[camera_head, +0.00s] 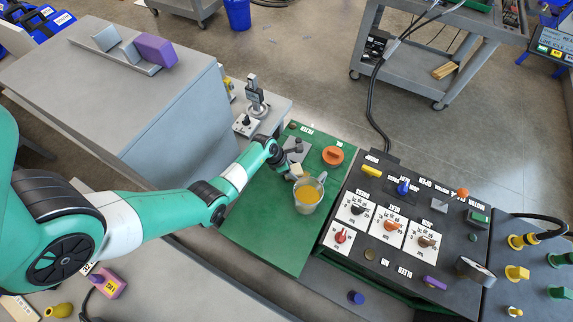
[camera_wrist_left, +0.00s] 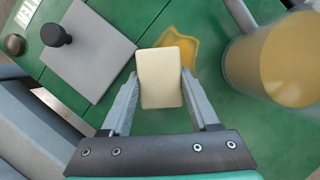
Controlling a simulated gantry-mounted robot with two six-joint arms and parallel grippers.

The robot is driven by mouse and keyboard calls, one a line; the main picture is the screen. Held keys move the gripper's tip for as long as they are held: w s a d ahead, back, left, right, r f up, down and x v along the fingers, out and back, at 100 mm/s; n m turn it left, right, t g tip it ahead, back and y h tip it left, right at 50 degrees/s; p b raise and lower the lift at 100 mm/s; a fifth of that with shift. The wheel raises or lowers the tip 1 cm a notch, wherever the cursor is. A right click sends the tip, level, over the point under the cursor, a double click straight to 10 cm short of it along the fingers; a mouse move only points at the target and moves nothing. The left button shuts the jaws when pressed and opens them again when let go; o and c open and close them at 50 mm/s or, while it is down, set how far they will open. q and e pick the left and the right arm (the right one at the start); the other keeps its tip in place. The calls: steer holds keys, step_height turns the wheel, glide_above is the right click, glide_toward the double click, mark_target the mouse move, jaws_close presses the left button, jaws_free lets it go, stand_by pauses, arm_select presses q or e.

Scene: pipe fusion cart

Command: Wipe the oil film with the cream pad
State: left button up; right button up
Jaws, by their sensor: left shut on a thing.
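My left gripper (camera_head: 294,174) reaches over the green work surface (camera_head: 262,215). In the left wrist view its two fingers (camera_wrist_left: 160,84) are shut on the cream pad (camera_wrist_left: 161,66), one on each side. The pad also shows small in the head view (camera_head: 297,169). The oil film (camera_wrist_left: 189,44) is a yellow-brown patch on the green surface, just beyond the pad, and the pad hides part of it. I cannot tell whether the pad touches the surface. My right gripper is not in view.
A cup of yellow liquid (camera_head: 307,194) stands close to the gripper, at right in the wrist view (camera_wrist_left: 270,60). A grey plate with a black knob (camera_wrist_left: 88,50) lies left of the pad. An orange knob (camera_head: 333,155) and a black control panel (camera_head: 345,252) are to the right.

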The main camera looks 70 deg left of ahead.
mark_target(299, 174)
arm_select(q)
steer(key=shift+w+d+r, duration=0.15)
steer(key=shift+d+r, duration=0.05)
steer(key=shift+d+f, duration=0.1)
steer(key=shift+f, duration=0.05)
steer(key=shift+w+d+p, duration=0.3)
steer(key=shift+p, duration=0.3)
steer(key=shift+w+d+p, duration=0.55)
steer(key=shift+w+d, duration=0.05)
steer(key=shift+d, duration=0.15)
steer(key=shift+w+d+f, duration=0.15)
steer(key=shift+w+d, duration=0.2)
steer(key=shift+d, duration=0.05)
steer(key=shift+w+d+p, duration=0.15)
steer(key=shift+d+p, duration=0.05)
steer(key=shift+p, duration=0.1)
steer(key=shift+w+d+p, duration=0.35)
steer(key=shift+w+d, duration=0.65)
steer(key=shift+d, duration=0.3)
arm_select(e)
step_height(299, 174, up, 4)
steer(key=shift+r, duration=0.15)
arm_select(q)
steer(key=shift+a, duration=0.1)
